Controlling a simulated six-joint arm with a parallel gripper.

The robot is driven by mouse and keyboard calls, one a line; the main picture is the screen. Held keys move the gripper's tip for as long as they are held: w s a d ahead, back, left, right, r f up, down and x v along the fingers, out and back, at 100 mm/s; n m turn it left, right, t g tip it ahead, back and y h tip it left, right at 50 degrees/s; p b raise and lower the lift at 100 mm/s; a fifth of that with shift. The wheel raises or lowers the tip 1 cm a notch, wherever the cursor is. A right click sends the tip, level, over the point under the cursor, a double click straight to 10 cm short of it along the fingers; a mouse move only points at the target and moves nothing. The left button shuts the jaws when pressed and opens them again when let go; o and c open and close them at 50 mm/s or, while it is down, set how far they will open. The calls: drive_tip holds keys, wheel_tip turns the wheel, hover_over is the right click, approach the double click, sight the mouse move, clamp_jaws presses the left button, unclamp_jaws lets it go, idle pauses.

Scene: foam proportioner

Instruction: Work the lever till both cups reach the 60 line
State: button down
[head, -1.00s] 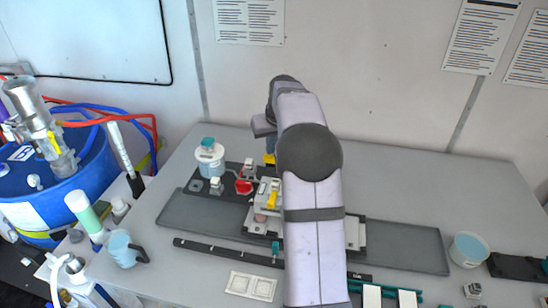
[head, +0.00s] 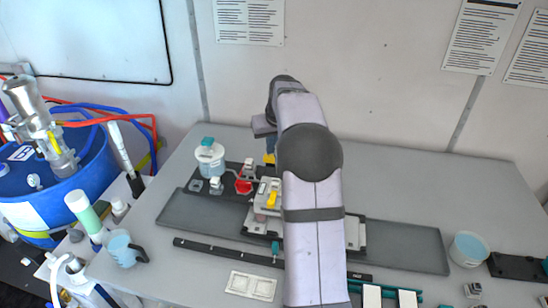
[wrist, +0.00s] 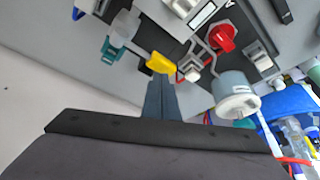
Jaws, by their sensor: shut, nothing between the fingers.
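The proportioner sits on a dark plate (head: 232,172) in the middle of the bench. In the wrist view, a yellow grip (wrist: 160,62) ends a grey bar, which looks like the lever. My gripper (wrist: 157,80) is shut and empty, its fingertips close to the yellow grip; I cannot tell whether they touch. A red round knob (wrist: 222,38) and a white pot (wrist: 236,92) with a teal cap lie to the right. In the head view the same pot (head: 210,161) stands at the plate's left, and my arm hides much of the machine. I cannot make out the two cups or their 60 lines.
A grey tray (head: 405,247) runs under the machine. A tub (head: 468,249) stands at right and a mug (head: 124,250) at front left. A blue drum (head: 55,190) with hoses is beside the bench at left. The back right of the bench is clear.

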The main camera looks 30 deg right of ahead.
sight(271, 157)
drive_tip(key=shift+f, duration=0.2)
drive_tip(key=shift+f+b, duration=1.1)
drive_tip(key=shift+f, duration=0.45)
wheel_tip(271, 157, up, 8)
drive_tip(key=p, duration=0.7)
drive_tip(key=shift+r, duration=0.1)
idle(1.7)
drive_tip(key=shift+f+b, duration=2.3)
drive_tip(key=shift+b, duration=0.15)
